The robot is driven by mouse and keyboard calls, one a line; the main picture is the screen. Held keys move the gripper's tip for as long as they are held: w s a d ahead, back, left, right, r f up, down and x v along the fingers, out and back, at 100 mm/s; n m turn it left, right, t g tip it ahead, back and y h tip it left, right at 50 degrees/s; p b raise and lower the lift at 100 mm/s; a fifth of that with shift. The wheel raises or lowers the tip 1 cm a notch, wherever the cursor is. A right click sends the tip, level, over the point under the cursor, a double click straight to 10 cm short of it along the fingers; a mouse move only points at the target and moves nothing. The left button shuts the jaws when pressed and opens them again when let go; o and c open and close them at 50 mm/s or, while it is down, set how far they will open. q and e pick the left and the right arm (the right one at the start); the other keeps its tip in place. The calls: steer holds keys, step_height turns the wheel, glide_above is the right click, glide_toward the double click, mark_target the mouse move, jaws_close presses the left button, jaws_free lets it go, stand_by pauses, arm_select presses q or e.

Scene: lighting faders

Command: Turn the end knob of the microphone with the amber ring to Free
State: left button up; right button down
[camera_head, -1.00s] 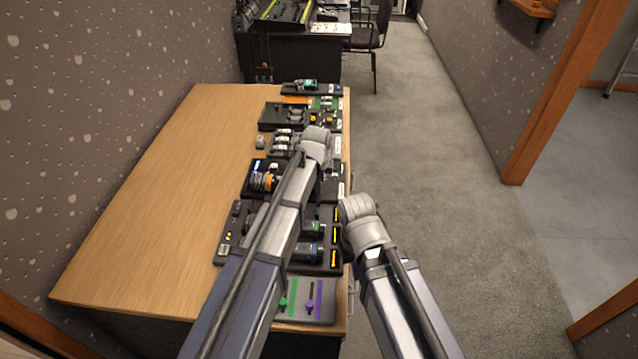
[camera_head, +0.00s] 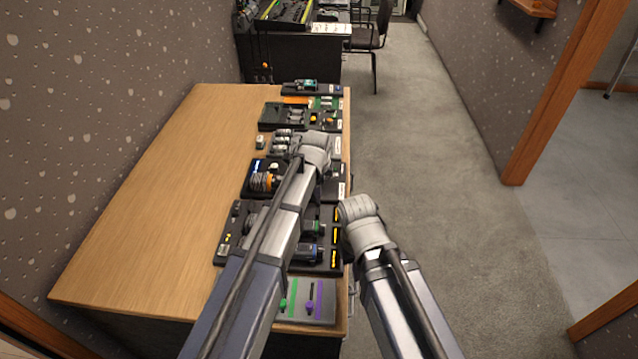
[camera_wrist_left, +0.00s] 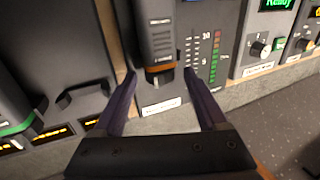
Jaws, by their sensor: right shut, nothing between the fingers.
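In the left wrist view, the microphone with the amber ring (camera_wrist_left: 157,35) is dark and lies on a grey panel. Its amber ring (camera_wrist_left: 160,69) is near its lower end, with the dark end knob (camera_wrist_left: 159,79) just below. My left gripper (camera_wrist_left: 159,75) is open; its two fingers stand on either side of the knob, with gaps visible. A small label lies below the knob, too small to read. In the head view my left arm covers this area. My right gripper (camera_head: 359,208) is at the table's right edge, away from the microphone; its fingertips are hard to see.
A green-ringed microphone (camera_wrist_left: 18,130) and panel with amber displays lie to the left in the wrist view. A level meter (camera_wrist_left: 214,58) and a panel with a knob (camera_wrist_left: 260,48) lie to the right. The table's left half (camera_head: 160,210) is bare; carpet lies beyond its right edge.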

arm_select(q)
steer(key=p+v, duration=0.7)
steer(key=shift+r, duration=0.4)
steer(key=shift+s+f, duration=0.1)
steer(key=shift+s, duration=0.1)
